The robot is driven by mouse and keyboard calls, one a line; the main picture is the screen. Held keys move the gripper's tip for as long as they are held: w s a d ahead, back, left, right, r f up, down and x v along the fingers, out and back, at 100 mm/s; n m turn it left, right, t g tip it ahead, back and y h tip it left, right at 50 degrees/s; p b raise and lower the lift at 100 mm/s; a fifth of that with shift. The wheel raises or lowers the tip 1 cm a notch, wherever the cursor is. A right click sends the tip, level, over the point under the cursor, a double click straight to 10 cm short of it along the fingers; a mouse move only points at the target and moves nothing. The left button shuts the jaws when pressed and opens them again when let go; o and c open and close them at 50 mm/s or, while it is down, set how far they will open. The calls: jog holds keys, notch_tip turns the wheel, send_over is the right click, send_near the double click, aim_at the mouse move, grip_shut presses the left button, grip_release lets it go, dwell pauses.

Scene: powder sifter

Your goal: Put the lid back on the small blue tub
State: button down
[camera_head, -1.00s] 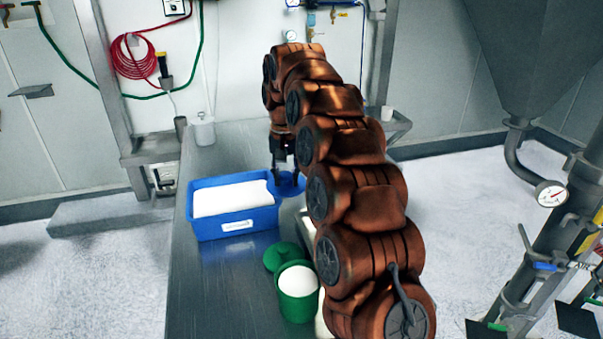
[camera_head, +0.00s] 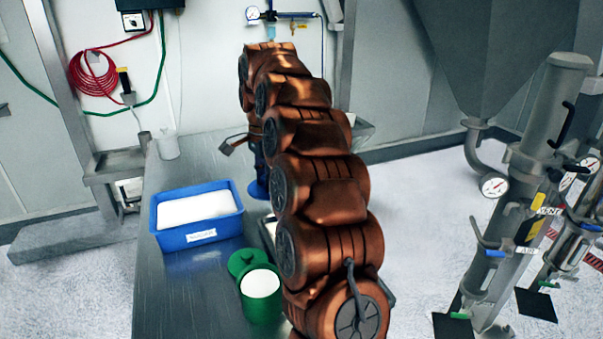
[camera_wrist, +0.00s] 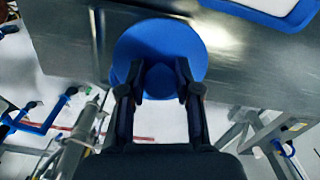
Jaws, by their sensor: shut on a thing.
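In the wrist view my gripper (camera_wrist: 157,92) is shut on the raised middle of a round blue lid (camera_wrist: 160,40), one finger on each side. The lid lies across the view, in front of the steel table and its edge. In the head view my arm hides most of the gripper. A small patch of blue (camera_head: 258,190) shows beside the arm, on or above the table; I cannot tell whether it is the lid or the small blue tub. I see no open small blue tub clearly in either view.
A blue rectangular bin (camera_head: 190,236) of white powder stands on the steel table (camera_head: 160,285). Nearer are an open green tub (camera_head: 262,309) of white powder and a green lid (camera_head: 247,261). A pale bottle (camera_head: 168,146) stands at the far end. The table's left strip is clear.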

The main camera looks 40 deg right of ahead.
jog(key=s+d+r+m, duration=0.1)
jog(key=s+d+m, duration=0.4)
jog(key=d+m, duration=0.25)
notch_tip(320, 180, down, 6)
jog(key=b, duration=0.2)
jog(key=shift+f, duration=0.15)
jog(key=shift+s, duration=0.1)
jog(key=shift+b, duration=0.55)
dwell(1.6)
jog(key=shift+f+b, duration=0.2)
jog(key=shift+b, duration=0.35)
dwell(1.1)
dwell(0.4)
jog(key=c, duration=0.7)
grip_release()
jog(key=shift+a, duration=0.1)
jog(key=shift+o, duration=0.2)
